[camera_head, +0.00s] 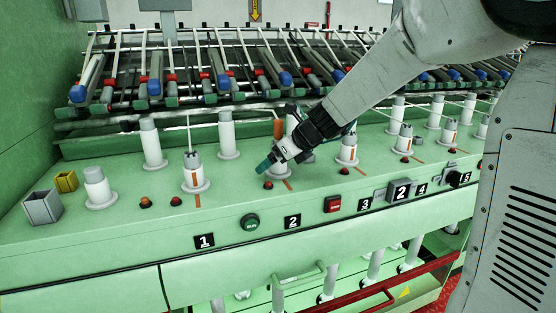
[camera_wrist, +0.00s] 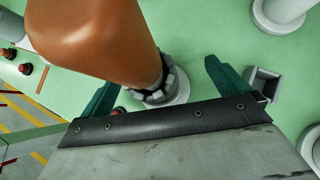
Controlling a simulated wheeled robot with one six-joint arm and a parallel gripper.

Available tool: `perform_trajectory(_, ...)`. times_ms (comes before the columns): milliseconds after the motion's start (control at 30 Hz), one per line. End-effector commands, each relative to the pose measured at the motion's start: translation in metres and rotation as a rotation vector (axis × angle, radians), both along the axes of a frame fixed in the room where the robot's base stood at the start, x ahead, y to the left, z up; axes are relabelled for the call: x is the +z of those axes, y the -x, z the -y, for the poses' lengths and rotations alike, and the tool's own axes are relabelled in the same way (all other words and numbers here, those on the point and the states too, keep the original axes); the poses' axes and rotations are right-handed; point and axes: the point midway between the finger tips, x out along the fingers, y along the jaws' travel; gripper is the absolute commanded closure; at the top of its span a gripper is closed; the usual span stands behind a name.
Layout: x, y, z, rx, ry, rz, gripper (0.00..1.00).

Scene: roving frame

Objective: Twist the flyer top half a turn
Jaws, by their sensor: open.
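My gripper (camera_head: 270,162) is open at station 2, low over the green deck, and partly hides the flyer there in the head view. In the wrist view its two dark green fingers (camera_wrist: 160,80) stand apart, and the notched grey flyer top (camera_wrist: 168,76) shows between and beyond them. I cannot tell whether either finger touches it. A thick orange-brown piece (camera_wrist: 95,38) rises from the flyer top and fills the upper left; it also shows above the gripper in the head view (camera_head: 278,130). The flyer's white collar (camera_wrist: 180,96) sits on the deck.
Flyer 1 (camera_head: 193,172) and flyer 3 (camera_head: 347,150) stand either side, with taller white posts (camera_head: 152,145) behind. Rows of rollers (camera_head: 210,80) lie at the back.

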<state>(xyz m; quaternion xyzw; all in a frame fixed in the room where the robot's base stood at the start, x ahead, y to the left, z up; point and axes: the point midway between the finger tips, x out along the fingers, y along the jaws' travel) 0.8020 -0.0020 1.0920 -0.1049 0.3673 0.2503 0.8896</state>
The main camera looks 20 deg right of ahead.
Motion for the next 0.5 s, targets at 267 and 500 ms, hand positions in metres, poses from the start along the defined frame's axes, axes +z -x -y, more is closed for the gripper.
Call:
perform_trajectory(267,-0.0001,0.0002,0.0000,-0.001,0.001,-0.001,0.67)
perform_trajectory(500,0.0000,0.0007,-0.0005,-0.034,0.002,-0.001,0.80)
